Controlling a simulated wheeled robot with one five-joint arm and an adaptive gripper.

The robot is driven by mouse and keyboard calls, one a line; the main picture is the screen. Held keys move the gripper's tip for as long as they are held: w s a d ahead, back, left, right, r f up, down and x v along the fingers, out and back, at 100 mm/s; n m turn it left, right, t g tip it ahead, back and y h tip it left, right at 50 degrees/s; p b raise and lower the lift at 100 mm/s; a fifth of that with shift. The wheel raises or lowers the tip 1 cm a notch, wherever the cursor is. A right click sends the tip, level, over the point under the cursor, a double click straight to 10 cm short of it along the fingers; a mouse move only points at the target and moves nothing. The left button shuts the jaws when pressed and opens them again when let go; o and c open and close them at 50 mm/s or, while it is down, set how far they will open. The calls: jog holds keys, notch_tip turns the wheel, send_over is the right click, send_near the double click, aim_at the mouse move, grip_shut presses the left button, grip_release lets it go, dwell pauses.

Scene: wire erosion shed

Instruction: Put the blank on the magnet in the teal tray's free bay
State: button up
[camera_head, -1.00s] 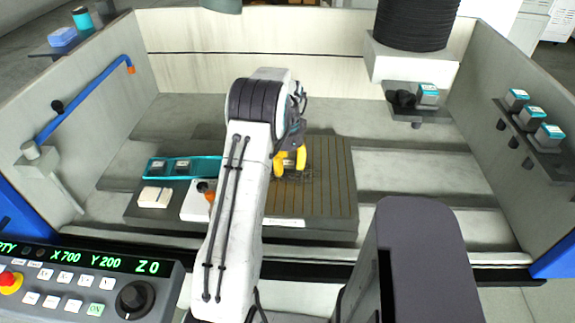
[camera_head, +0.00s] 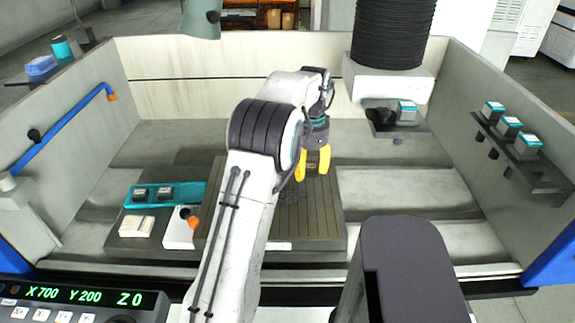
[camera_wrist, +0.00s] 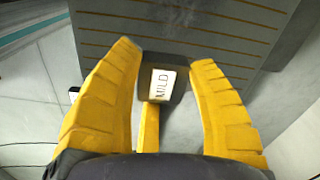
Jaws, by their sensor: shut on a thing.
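The blank (camera_wrist: 163,82) is a small dark block with a white label reading MILD. It sits between the yellow fingers of my gripper (camera_head: 314,166) in the wrist view. The teal tray (camera_head: 131,205) lies to the left of the magnet. Dark blocks fill its left and middle bays; its right bay looks empty, partly near my arm.
In front of the tray are a pale block (camera_head: 136,226) and a white box (camera_head: 180,236) with an orange knob (camera_head: 193,222). A right wall shelf (camera_head: 540,168) holds several teal-topped blocks. A back shelf (camera_head: 400,127) holds another. The black column (camera_head: 392,35) hangs at the back.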

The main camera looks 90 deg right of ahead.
jog(key=shift+s+a+r, duration=0.15)
jog(key=shift+s+r, duration=0.3)
jog(key=shift+s, duration=0.1)
